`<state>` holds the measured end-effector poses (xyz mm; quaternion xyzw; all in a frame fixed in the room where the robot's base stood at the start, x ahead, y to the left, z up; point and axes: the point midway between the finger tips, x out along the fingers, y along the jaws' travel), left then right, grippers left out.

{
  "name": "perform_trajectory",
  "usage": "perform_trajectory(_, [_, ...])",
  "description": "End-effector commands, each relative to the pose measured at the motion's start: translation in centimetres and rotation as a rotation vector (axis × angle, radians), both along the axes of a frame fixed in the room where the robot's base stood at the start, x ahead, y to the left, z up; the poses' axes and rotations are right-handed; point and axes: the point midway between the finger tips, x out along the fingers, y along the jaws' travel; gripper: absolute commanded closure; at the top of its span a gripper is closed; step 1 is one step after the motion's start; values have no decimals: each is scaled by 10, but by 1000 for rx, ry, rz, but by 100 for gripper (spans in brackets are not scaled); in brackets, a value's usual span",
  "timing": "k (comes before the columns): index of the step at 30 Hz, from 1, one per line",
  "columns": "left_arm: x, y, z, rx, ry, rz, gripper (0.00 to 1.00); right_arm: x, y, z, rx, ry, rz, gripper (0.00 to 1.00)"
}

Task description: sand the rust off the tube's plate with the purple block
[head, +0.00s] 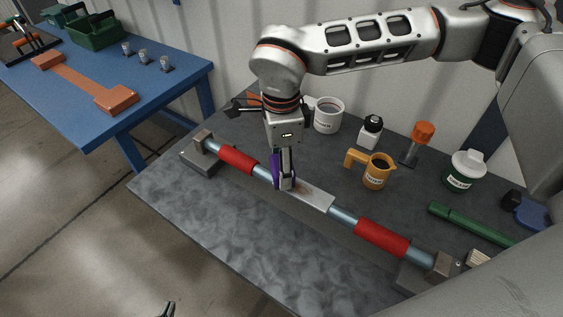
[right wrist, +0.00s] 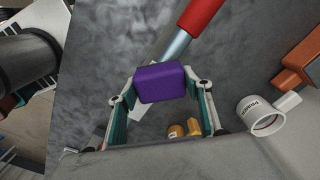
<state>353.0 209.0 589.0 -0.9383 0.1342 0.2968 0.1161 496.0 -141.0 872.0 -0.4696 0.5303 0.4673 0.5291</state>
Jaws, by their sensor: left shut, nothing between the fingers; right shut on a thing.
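The tube (head: 343,217) lies between two end blocks on the dark table, with a red sleeve on each side of a flat pale plate (head: 320,199). Brown rust shows on the plate beside my right gripper (head: 284,184). That gripper points down over the plate's left part, shut on the purple block (head: 275,168). In the right wrist view the purple block (right wrist: 160,83) sits between the fingertips and hides part of the plate (right wrist: 140,107). I cannot tell whether the block touches the plate. Only the tip of my left gripper (head: 168,309) shows, shut and empty, at the bottom edge.
Behind the tube stand a white mug (head: 328,116), a small white bottle (head: 371,133), an orange mug (head: 376,172), an orange-topped tool (head: 422,135) and a lidded cup (head: 464,170). A green cylinder (head: 470,226) lies at right. The table's front left is clear. A blue table (head: 170,92) stands left.

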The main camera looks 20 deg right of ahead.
Motion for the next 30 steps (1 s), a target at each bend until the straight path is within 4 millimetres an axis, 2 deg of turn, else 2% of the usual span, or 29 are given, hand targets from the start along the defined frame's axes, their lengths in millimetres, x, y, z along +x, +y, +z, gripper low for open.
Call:
perform_trajectory(17, [7,2,2,3,-11,2,100,-2,-1,-7,-1,0,0,73])
perform_trajectory(30, [7,1,23,2,-23,1,100,-27,-22,-4,0,-2,-1,73])
